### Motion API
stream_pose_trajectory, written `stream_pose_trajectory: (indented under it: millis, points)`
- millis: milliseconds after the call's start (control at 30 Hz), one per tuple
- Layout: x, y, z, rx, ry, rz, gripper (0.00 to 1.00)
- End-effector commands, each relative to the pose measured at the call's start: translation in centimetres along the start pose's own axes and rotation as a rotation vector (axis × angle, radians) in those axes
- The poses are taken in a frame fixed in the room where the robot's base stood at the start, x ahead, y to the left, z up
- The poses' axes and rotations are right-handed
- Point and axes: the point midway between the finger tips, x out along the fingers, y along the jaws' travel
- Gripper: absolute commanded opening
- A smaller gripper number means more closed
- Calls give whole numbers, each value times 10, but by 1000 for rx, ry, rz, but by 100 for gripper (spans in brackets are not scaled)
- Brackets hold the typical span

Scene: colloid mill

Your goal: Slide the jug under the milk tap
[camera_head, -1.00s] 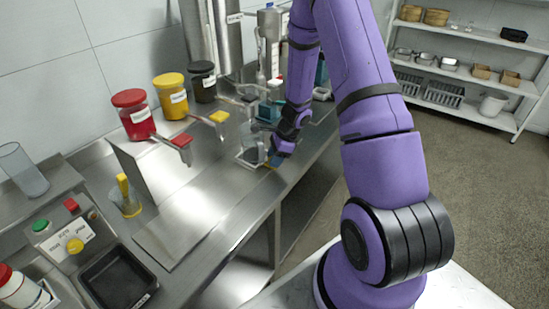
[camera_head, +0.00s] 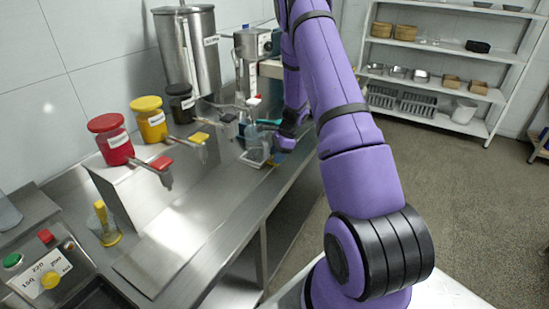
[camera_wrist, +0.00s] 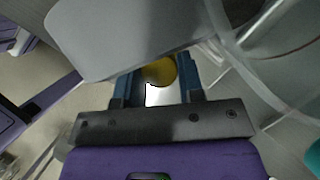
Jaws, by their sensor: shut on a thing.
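A clear jug (camera_head: 255,145) stands upright on the steel counter, in the head view just left of my gripper (camera_head: 285,138). In the wrist view my gripper (camera_wrist: 158,92) has its blue fingers closed at the jug, whose clear wall (camera_wrist: 245,85) fills the upper right. A yellow round patch shows between the fingers; I cannot tell what it is.
Red (camera_head: 109,140), yellow (camera_head: 150,120) and black (camera_head: 180,102) lidded dispensers line the back, their spouts facing the counter. A glass with a yellow tool (camera_head: 104,224) stands at left. The counter (camera_head: 215,200) is clear in the middle. Shelves (camera_head: 430,90) stand behind at right.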

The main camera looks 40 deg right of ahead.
Motion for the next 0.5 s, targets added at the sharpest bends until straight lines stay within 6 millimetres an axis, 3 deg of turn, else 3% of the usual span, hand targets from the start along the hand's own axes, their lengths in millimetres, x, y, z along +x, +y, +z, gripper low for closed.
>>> stream_pose_trajectory:
  millis: [67, 100, 200, 500]
  points:
    - [-3, -4, -2, 1, 6, -12, 0]
    - [-3, -4, -3, 1, 7, -13, 38]
    - [-3, -4, -2, 1, 6, -12, 61]
    - [-3, -2, -2, 1, 5, -9, 61]
